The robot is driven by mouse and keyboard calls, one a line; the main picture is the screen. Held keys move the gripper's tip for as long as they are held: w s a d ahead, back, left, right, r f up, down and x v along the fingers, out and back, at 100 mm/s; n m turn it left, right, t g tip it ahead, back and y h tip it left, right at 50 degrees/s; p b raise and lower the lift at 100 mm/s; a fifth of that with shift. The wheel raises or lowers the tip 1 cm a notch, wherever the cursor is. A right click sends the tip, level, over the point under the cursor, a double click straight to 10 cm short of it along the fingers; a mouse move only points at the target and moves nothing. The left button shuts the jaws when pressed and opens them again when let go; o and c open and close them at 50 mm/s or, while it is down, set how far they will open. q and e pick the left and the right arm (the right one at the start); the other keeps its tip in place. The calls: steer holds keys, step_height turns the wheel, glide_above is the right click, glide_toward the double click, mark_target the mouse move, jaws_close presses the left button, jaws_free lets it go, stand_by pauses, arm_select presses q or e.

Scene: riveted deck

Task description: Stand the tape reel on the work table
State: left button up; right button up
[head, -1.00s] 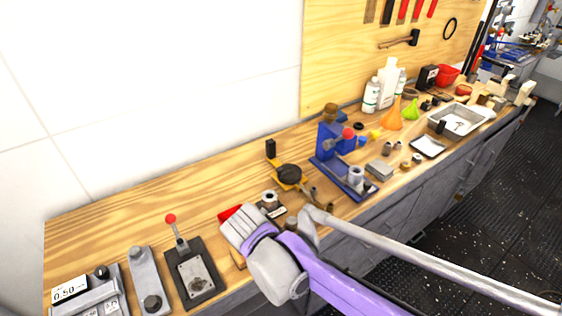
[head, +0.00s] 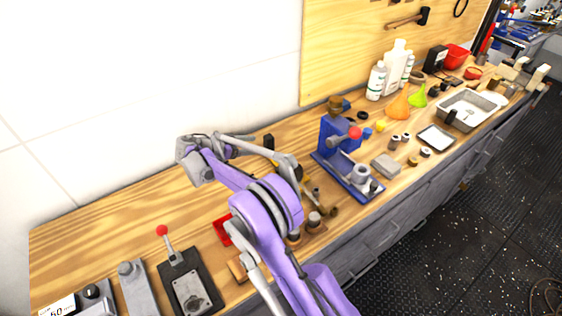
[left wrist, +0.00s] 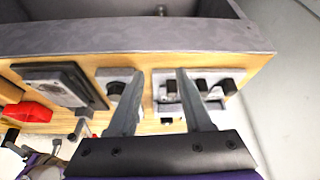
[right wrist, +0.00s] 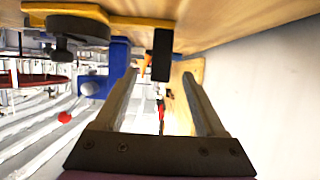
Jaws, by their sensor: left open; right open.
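What looks like the tape reel, with a black grip (head: 268,142) and a yellow frame, lies flat on the wooden work table (head: 130,210). My right arm hides most of it in the head view. In the right wrist view its black grip (right wrist: 161,55) shows ahead between the finger lines, and its dark round hub (right wrist: 78,28) shows at the upper left. My right gripper (head: 250,138) is open and empty, apart from the grip and to its left. My left gripper (left wrist: 155,80) is open and empty above the left end of the table; the head view does not show it.
A blue press (head: 345,155) with a red knob stands right of the reel. A lever tool (head: 185,280) and a grey block (head: 137,285) stand at the front left. The table's back left is clear.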

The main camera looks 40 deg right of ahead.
mark_target(266, 144)
steer(key=x, duration=0.4)
steer(key=shift+s+d+f, duration=0.1)
steer(key=shift+s+d, duration=0.1)
steer(key=shift+d, duration=0.15)
steer(key=shift+w+f+p+x, duration=0.1)
steer(key=shift+p+x, duration=0.05)
steer(key=shift+x, duration=0.75)
steer(key=shift+w+f+p+x, duration=0.1)
steer(key=shift+x, duration=0.85)
steer(key=shift+w+f+p+x, duration=0.1)
steer(key=shift+f+p+x, duration=0.05)
steer(key=shift+x, duration=0.75)
steer(key=shift+a, duration=0.15)
jaws_close()
steer(key=shift+r, duration=0.1)
